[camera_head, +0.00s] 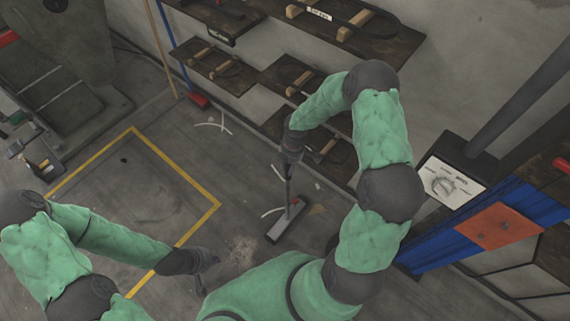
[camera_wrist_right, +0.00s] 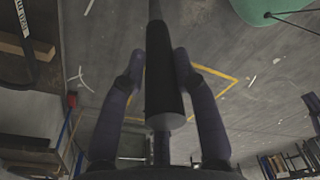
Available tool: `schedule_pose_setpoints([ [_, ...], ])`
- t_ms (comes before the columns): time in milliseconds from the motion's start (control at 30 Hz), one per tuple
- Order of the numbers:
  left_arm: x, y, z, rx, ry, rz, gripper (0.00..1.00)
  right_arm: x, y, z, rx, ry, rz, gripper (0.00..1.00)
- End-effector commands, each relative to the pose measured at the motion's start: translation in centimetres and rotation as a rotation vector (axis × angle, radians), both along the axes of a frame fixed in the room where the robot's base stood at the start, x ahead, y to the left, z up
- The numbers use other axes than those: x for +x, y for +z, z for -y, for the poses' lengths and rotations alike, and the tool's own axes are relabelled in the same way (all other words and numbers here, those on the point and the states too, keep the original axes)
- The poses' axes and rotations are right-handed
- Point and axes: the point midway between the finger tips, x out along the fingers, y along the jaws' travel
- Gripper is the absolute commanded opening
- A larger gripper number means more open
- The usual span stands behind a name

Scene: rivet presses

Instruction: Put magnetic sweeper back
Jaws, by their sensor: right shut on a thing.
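The magnetic sweeper (camera_head: 287,220) has a flat grey head with a red spot and a thin upright handle. Its head is at floor level, right of the yellow line; whether it touches the floor I cannot tell. My right gripper (camera_head: 289,158) is shut on the top of the handle. In the right wrist view, the black handle grip (camera_wrist_right: 163,75) lies between the two fingers of my right gripper (camera_wrist_right: 160,75). My left gripper (camera_head: 208,260) hangs low at the left, away from the sweeper, and its fingers are too dark and small to read.
Wall shelves (camera_head: 215,68) with belts on wooden blocks stand behind my right arm. A broom with a red head (camera_head: 198,100) leans at the wall. A blue panel (camera_head: 470,235) and a sign board (camera_head: 447,185) stand at the right. The yellow-lined floor area (camera_head: 140,205) is clear.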

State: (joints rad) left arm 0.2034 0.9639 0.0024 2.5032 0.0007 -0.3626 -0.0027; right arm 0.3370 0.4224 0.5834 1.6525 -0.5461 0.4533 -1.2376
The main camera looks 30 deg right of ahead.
Motion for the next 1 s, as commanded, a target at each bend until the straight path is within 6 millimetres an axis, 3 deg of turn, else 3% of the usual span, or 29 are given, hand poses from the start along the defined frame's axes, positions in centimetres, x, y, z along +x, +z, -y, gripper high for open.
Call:
schedule_pose_setpoints([
  [333, 0.0, 0.0, 0.0, 0.000, -0.001, 0.000, 0.00, 0.3, 0.1, 0.2, -0.003, -0.002, 0.009, 0.00],
  [367, 0.0, 0.0, 0.0, 0.000, -0.001, 0.000, 0.00, 0.1, -0.1, 0.1, -0.001, 0.000, 0.004, 0.36],
  [433, 0.0, 0.0, 0.0, 0.000, -0.001, 0.000, 0.00, 0.1, 0.0, 0.1, -0.002, 0.000, 0.004, 0.54],
  [800, 0.0, 0.1, 0.0, 0.000, -0.001, 0.000, 0.00, 0.2, 0.2, 0.1, -0.002, 0.000, 0.004, 0.54],
  [1000, 0.0, 1.4, 0.0, 0.000, -0.001, 0.000, 0.00, 0.2, 2.7, 0.3, -0.002, -0.002, 0.007, 0.54],
])
